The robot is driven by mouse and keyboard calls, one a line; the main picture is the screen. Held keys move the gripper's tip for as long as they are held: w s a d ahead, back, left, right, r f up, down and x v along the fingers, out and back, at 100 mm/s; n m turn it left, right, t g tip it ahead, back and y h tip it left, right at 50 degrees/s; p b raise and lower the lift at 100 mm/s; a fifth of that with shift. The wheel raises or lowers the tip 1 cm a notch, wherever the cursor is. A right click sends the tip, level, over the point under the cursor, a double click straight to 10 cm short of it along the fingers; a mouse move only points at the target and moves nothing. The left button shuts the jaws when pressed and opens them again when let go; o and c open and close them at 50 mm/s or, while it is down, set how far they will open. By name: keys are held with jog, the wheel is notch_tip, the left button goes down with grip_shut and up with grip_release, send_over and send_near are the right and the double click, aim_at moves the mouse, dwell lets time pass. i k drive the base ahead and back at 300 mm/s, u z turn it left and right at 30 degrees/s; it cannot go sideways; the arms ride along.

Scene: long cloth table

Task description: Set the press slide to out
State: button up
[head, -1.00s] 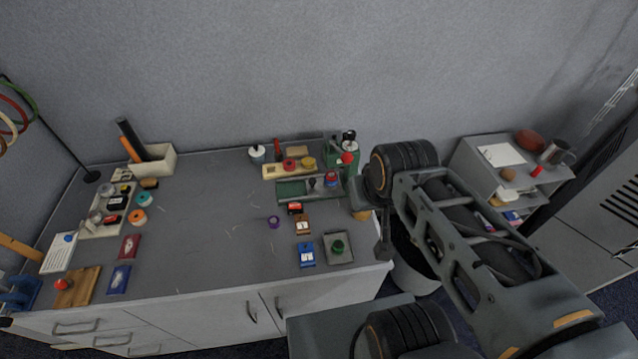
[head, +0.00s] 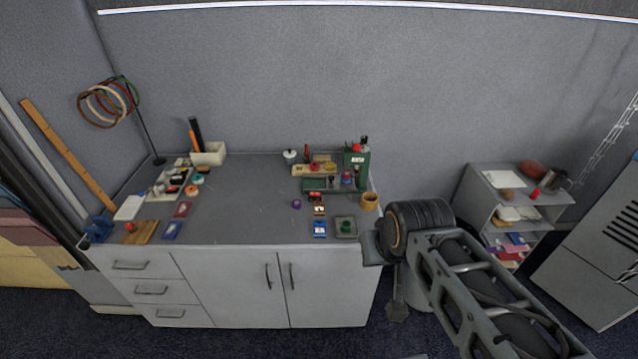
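A green upright device (head: 356,168) with a pale label stands at the back right of the table; it looks like the press. A low green tray-like part (head: 318,184) lies to its left. From this distance I cannot tell which part is the slide or how it is set. My arm reaches in from the lower right, and its dark wrist is off the table's right edge. A grey piece at the arm's end, perhaps my gripper (head: 372,248), shows beside the table's front right corner. Its fingers cannot be made out, and it is well apart from the green device.
Small stamps, pads and a tan cup (head: 369,201) crowd the table's right end. The middle of the grey tabletop (head: 245,210) is clear. A grey shelf unit (head: 480,205) stands to the right, and a pale bin (head: 412,290) is under my arm.

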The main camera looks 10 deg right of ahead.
aim_at(332, 181)
jog(key=u, duration=0.7)
jog(key=i, duration=0.55)
jog(key=z, duration=0.8)
jog(key=i, duration=0.55)
jog(key=z, duration=0.1)
